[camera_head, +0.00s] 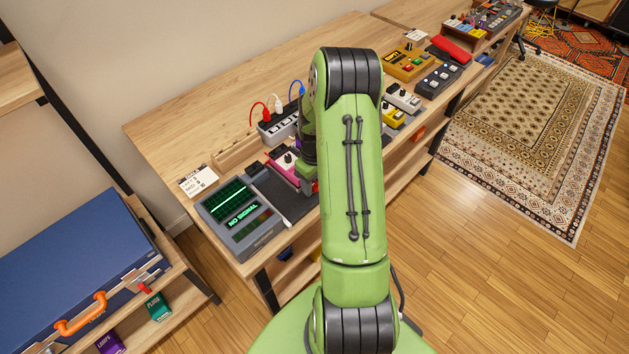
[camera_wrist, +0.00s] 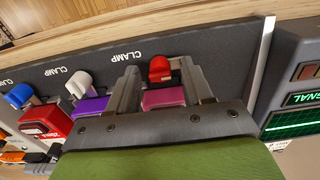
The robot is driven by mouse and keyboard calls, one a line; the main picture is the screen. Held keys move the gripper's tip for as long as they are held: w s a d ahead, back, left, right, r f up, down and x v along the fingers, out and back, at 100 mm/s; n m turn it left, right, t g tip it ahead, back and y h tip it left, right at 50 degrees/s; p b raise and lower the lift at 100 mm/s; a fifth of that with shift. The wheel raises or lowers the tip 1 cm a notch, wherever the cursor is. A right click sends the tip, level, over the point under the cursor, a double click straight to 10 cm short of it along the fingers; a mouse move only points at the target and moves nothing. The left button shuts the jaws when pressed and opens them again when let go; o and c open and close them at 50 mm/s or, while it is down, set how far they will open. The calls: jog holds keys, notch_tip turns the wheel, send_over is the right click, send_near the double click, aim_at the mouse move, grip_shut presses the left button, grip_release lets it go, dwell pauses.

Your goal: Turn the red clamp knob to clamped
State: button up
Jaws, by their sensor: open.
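The red clamp knob (camera_wrist: 160,69) shows in the wrist view, above a magenta block (camera_wrist: 163,98) on a dark board (camera_wrist: 215,50). My gripper (camera_wrist: 160,64) is open, with one finger on each side of the knob in the picture. I cannot tell whether either finger touches it. A white knob (camera_wrist: 79,82) with a purple block and a blue knob (camera_wrist: 19,95) with a red box stand to the left. White CLAMP lettering is on the board. In the head view my arm largely hides the work spot; a magenta pedal (camera_head: 283,171) shows beside my gripper.
A meter with a green NO SIGNAL screen (camera_head: 239,216) stands left of the board. A power strip with colored plugs (camera_head: 278,128) is behind it. Several pedals, including a yellow one (camera_head: 408,61), stand farther right. The bench's back left is clear.

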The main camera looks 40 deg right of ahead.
grip_shut()
jog(key=shift+m, duration=0.4)
jog(key=m+b, duration=0.1)
jog(key=m, duration=0.2)
jog(key=shift+m, duration=0.3)
jog(key=m+b, duration=0.1)
jog(key=m, duration=0.3)
jog(key=shift+m, duration=0.3)
jog(key=m, duration=0.4)
jog(key=shift+m+b, duration=0.3)
jog(key=shift+b, duration=0.1)
jog(key=shift+m, duration=2.2)
jog(key=shift+r+b, duration=0.1)
jog(key=shift+b, duration=0.2)
